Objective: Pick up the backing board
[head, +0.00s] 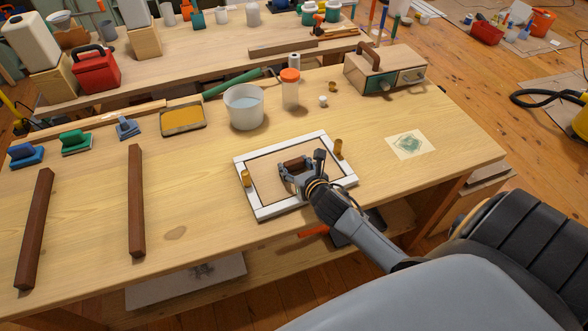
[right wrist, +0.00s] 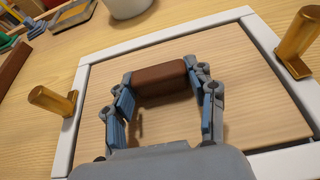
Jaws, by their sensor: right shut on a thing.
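The backing board (head: 265,187) is a light wooden panel with a dark brown block-shaped handle (head: 294,163) on top. It lies within a white rectangular frame (head: 318,138) on the workbench, with a dark gap around its edges. My right gripper (head: 292,170) is over the board and shut on the handle. In the right wrist view the brown handle (right wrist: 160,79) sits between the two fingers, and the board (right wrist: 250,110) extends around them. I cannot tell whether the board is lifted at all. My left gripper is not in view.
Two brass-coloured clips (head: 246,178) (head: 338,148) stand on opposite sides of the frame. A white bucket (head: 244,108), an orange-lidded jar (head: 290,90) and a wooden toolbox (head: 372,72) stand behind. Two dark wood bars (head: 136,200) (head: 35,230) lie left. The bench right of the frame is mostly clear.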

